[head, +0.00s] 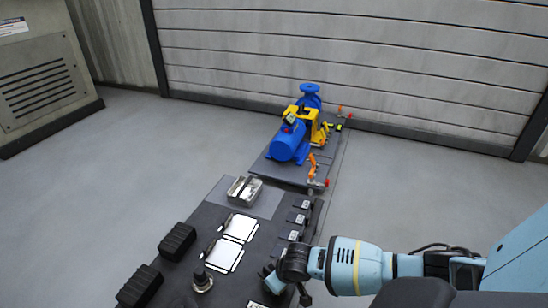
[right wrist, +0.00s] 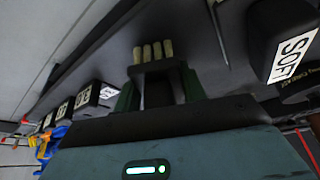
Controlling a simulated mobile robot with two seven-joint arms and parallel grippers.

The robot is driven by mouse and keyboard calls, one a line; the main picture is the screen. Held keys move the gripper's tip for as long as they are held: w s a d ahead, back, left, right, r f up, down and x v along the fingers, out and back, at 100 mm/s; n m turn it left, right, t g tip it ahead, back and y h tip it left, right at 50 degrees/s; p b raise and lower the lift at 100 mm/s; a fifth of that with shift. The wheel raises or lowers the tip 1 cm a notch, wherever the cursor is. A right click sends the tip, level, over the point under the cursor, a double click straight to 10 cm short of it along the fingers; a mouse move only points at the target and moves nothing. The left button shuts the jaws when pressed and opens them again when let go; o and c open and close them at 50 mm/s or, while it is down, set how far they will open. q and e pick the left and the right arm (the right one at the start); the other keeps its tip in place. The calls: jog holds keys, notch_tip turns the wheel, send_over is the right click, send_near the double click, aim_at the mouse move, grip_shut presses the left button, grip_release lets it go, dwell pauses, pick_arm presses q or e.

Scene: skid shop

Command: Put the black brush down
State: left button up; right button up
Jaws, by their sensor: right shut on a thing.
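My right gripper (head: 272,280) is at the near right part of the dark bench, with its arm coming in from the right. In the right wrist view its green fingers (right wrist: 158,95) are shut on the black brush (right wrist: 158,72), whose pale bristle tufts (right wrist: 152,50) point away from the gripper. The brush seems to be close over the bench top; I cannot tell whether it touches. In the head view the brush is hidden or too small to make out. My left gripper is not in view.
A black block labelled SOFT (right wrist: 290,45) is right of the brush in the right wrist view. Labelled black holders (head: 295,236) line the bench's right edge. Two white-topped trays (head: 239,227), a metal tray (head: 244,190), ribbed black blocks (head: 177,242) and a blue pump (head: 287,146) stand beyond or left.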

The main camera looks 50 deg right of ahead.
jog(key=shift+f, duration=0.1)
jog(key=shift+f, duration=0.3)
jog(key=shift+s+f, duration=0.1)
jog(key=shift+f, duration=0.05)
